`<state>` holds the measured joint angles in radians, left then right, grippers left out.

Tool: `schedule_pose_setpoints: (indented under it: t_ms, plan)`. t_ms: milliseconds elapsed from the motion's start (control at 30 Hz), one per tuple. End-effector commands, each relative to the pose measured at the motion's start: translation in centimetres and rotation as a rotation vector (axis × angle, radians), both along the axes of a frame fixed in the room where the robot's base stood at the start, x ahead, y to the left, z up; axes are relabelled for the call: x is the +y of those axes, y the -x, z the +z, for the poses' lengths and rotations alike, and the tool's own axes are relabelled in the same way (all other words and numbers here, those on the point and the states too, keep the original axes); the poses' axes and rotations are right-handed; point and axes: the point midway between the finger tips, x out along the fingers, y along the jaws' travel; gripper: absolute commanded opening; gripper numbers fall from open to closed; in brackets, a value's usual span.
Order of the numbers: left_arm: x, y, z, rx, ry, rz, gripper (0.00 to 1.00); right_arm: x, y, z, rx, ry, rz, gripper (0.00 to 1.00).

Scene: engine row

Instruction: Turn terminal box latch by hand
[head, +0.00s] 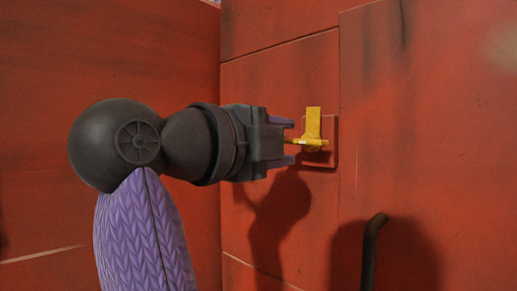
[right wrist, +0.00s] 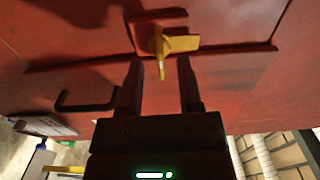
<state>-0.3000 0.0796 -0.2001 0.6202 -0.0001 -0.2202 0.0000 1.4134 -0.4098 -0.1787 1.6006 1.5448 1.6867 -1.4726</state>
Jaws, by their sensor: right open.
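The yellow latch (head: 313,124) sits on a small square red plate on the red panel. One arm of it points up and a thin part reaches left toward my gripper. My right gripper (head: 291,141) is open in front of it, one finger above and one below that thin part. In the right wrist view the latch (right wrist: 178,43) shows just beyond the open fingertips (right wrist: 160,62), its thin part pointing between them. I see no finger closed on it. My left gripper is not in view.
The terminal box's red panel (head: 427,120) fills the right side, and another red wall (head: 110,50) stands at the left. A dark bar handle (head: 370,248) sticks out below right of the latch; it also shows in the right wrist view (right wrist: 85,105).

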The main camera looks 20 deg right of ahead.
Motion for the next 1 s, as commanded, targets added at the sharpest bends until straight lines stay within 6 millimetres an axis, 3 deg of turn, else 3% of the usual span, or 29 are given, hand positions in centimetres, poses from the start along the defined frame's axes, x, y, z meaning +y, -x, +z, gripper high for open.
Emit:
schedule_pose_setpoints:
  t_ms: [200, 367, 833, 933, 1000]
  plan:
    - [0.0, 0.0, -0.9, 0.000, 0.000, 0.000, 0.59, 4.5, 1.9, 0.0, -0.003, 0.004, -0.001, 0.46]
    - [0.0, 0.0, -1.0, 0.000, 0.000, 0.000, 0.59, 5.8, 2.4, 0.0, -0.001, 0.002, -0.001, 0.46]
    - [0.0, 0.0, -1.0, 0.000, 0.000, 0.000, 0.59, 5.2, 2.0, -0.1, -0.032, 0.037, -0.022, 0.46]
    - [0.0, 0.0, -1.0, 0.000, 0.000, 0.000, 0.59, 3.2, 0.7, -0.6, -0.148, 0.223, -0.097, 0.46]
    - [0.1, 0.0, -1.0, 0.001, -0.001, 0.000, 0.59, 2.4, -0.1, -1.3, -0.243, 0.473, -0.134, 0.46]
